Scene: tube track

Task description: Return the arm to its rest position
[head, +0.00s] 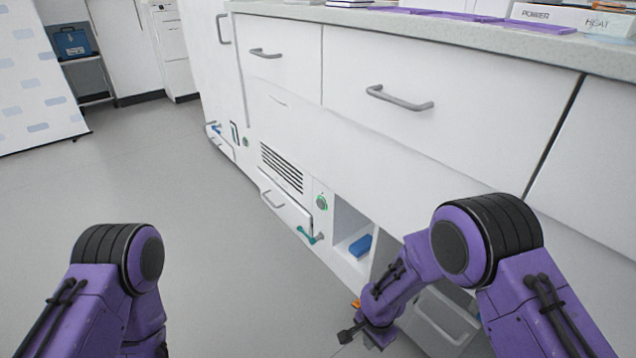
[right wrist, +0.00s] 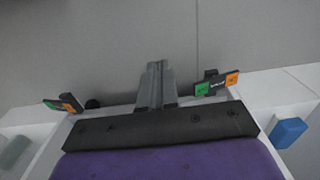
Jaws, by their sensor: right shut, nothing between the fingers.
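My right arm comes in at the lower right of the head view, bent at the elbow and reaching down in front of the white cabinets. Its gripper (head: 346,337) is low over the grey floor, close to the cabinet base. In the right wrist view the two fingers (right wrist: 157,72) lie together with nothing between them, over the floor. My left arm shows only as a purple link at the lower left of the head view. The left gripper is out of the picture.
White cabinets with grey handles (head: 400,100) line the right side. A blue block (head: 360,245) lies in an open low compartment beside the right forearm; it also shows in the wrist view (right wrist: 288,132). A teal lever (head: 311,237) sticks out nearby. The left floor (head: 190,190) is clear.

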